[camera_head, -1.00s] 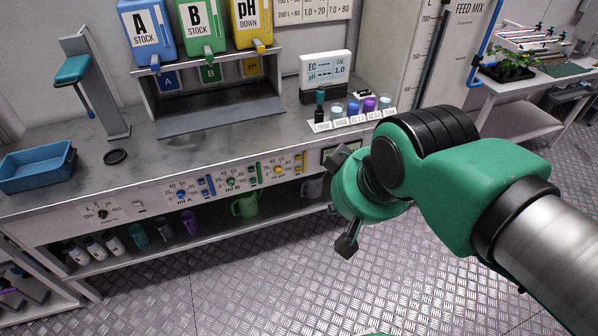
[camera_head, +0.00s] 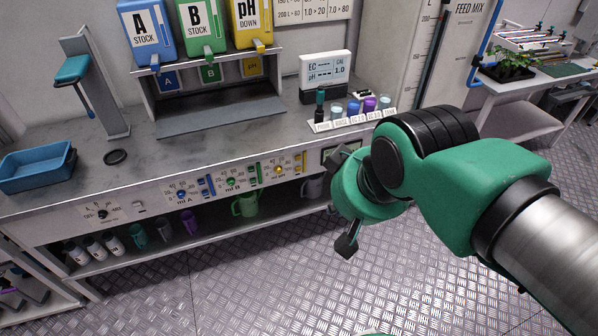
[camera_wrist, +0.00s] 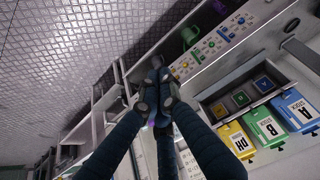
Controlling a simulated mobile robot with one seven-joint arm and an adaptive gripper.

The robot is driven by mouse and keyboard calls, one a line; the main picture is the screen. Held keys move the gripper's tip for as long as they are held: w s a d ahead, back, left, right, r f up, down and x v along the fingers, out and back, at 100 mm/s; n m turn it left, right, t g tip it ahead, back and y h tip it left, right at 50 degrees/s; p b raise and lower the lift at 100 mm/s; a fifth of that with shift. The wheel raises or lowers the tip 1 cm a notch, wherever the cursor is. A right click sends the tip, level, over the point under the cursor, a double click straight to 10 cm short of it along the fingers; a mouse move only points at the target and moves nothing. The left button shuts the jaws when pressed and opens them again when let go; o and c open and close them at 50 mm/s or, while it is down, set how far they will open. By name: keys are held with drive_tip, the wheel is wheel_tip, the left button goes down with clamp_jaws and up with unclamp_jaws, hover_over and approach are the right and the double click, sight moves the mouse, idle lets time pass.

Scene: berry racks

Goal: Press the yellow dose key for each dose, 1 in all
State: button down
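The dosing panel (camera_head: 235,182) runs along the bench front in the head view, with blue, green and yellow dials. The yellow dial (camera_head: 279,170) is rightmost of these, with a narrow yellow upright key (camera_head: 299,163) just right of it. The yellow pH DOWN container (camera_head: 250,24) stands above. My gripper (camera_wrist: 155,92) shows in the wrist view with its dark fingertips together and nothing visible between them. It is apart from the panel, which lies beyond it in that view.
An EC meter (camera_head: 325,69) and a rack of small cups (camera_head: 352,119) stand at the bench's right end. A shelf below holds bottles and a green jug (camera_head: 245,204). A blue bin (camera_head: 37,166) sits at left. The floor in front is clear.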

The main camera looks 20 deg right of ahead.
drive_tip(key=shift+w, duration=0.15)
drive_tip(key=w+d+f+n+t+h+p, duration=0.1)
drive_tip(key=w+d, duration=0.3)
drive_tip(key=w, duration=0.7)
drive_tip(key=w+d+f+h+p, duration=0.1)
drive_tip(key=w+d, duration=0.3)
drive_tip(key=w, duration=0.7)
drive_tip(key=w+d+f+n+t+p, duration=0.1)
drive_tip(key=w+d+f, duration=0.2)
drive_tip(key=w+f, duration=0.35)
drive_tip(key=w+d+f+n+p, duration=0.1)
drive_tip(key=w+d+f, duration=0.25)
drive_tip(key=w, duration=0.55)
drive_tip(key=n+t+y+p, duration=0.1)
drive_tip(key=n+y+p, duration=0.2)
drive_tip(key=n+y, duration=0.15)
approach(298, 169)
drive_tip(key=s+f, duration=0.6)
drive_tip(key=shift+s+a+f+y, duration=0.15)
drive_tip(key=shift+a+f+y, duration=0.1)
drive_tip(key=shift+a+f, duration=0.4)
drive_tip(key=w, duration=0.8)
drive_tip(key=shift+w, duration=0.4)
